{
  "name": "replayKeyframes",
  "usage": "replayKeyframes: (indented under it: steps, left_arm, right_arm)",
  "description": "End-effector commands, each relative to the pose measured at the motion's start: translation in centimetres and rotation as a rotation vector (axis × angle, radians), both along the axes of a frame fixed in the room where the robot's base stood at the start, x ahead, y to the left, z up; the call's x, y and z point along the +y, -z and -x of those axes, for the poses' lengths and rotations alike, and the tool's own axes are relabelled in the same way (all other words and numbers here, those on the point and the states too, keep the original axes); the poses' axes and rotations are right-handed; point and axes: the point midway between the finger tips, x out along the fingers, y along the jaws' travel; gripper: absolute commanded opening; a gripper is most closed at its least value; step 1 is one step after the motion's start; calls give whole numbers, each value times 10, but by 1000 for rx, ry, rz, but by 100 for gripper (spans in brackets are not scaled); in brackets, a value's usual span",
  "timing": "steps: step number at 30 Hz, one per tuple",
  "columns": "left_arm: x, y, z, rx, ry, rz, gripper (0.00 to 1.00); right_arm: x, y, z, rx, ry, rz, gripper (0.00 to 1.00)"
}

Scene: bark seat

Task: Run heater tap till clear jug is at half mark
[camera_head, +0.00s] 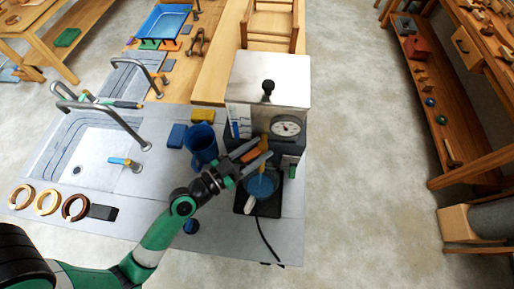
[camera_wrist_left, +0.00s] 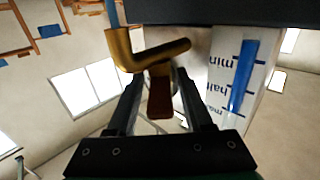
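The heater (camera_head: 268,78) is a metal box with a black top knob and a round dial (camera_head: 286,127). Its brass tap (camera_wrist_left: 122,50) shows in the left wrist view, with a brown lever (camera_wrist_left: 160,92). My left gripper (camera_head: 254,154) is at the heater's front; its fingers stand apart on either side of the lever. It also shows in the left wrist view (camera_wrist_left: 160,76). The jug (camera_head: 262,186) looks blue inside and stands below the tap on a dark base, partly behind the fingers. Its fill level and any flow cannot be made out. My right gripper is out of view.
A dark blue mug (camera_head: 201,143) stands close left of my gripper. Blue and yellow blocks lie behind it. A sink (camera_head: 92,158) with curved faucets is at left. A black cord runs off the bench's front edge. A marked gauge with a blue strip (camera_wrist_left: 243,75) is beside the tap.

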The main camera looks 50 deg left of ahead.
Motion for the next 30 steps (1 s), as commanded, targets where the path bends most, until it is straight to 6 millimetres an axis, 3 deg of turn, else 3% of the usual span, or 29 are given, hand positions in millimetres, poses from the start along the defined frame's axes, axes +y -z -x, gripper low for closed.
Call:
replayKeyframes:
  steps: [1, 8, 30]
  left_arm:
    - [0, 0, 0, 0, 0, 0, 40]
    - [0, 0, 0, 0, 0, 0, 0]
    - [0, 0, 0, 0, 1, 0, 0]
  right_arm:
    - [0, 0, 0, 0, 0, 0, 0]
    - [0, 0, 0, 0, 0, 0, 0]
    - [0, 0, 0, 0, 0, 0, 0]
